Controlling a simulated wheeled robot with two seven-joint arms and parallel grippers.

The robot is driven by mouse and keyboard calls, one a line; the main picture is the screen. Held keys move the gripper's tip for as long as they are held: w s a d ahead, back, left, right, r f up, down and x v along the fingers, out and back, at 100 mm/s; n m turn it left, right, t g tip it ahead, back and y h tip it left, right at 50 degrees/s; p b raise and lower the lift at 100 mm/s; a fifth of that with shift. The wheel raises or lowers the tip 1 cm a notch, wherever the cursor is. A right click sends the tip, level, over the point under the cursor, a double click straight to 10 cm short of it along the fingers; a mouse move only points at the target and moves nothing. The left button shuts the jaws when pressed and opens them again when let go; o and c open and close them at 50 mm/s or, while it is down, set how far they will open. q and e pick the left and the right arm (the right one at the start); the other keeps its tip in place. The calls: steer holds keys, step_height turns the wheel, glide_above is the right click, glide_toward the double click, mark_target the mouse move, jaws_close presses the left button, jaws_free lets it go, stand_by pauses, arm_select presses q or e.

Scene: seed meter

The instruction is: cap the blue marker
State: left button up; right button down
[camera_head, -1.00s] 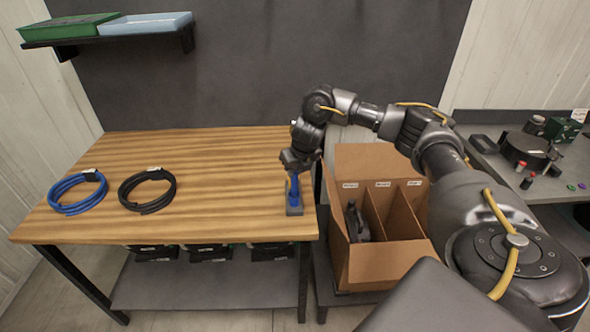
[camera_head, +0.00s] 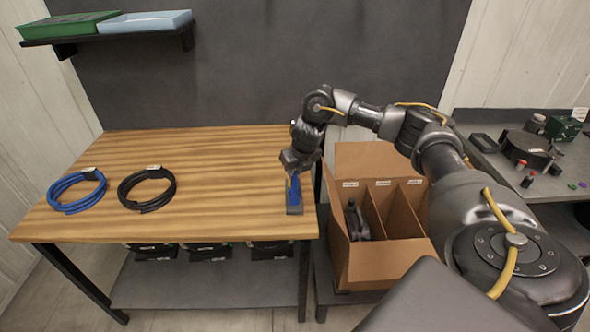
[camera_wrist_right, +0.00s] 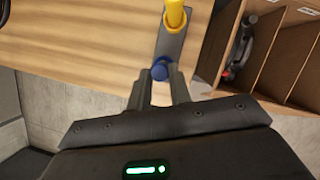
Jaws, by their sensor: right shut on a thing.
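A blue marker (camera_head: 294,188) stands in a grey holder block (camera_head: 295,210) near the right front edge of the wooden table. My right gripper (camera_head: 297,166) is directly above it, pointing down. In the right wrist view its fingers (camera_wrist_right: 160,84) are shut on a small round blue piece (camera_wrist_right: 160,70), which looks like the blue cap. Whatever is below this piece is hidden, so I cannot tell how far it sits over the marker. A yellow upright piece (camera_wrist_right: 174,15) stands on the same holder, farther along. My left gripper is not in view.
A blue cable coil (camera_head: 77,191) and a black one (camera_head: 148,190) lie left on the table; its middle is clear. A divided cardboard box (camera_head: 385,262) stands close on the right. A grey bench (camera_head: 487,160) with small items is at far right.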

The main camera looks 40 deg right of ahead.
steer(key=shift+f, duration=0.4)
stand_by(0.4)
steer(key=c, duration=1.2)
jaws_free()
steer(key=shift+r, duration=0.1)
steer(key=shift+s+r, duration=0.1)
steer(key=shift+r, duration=0.15)
steer(key=p+v, duration=0.2)
steer(key=v, duration=0.8)
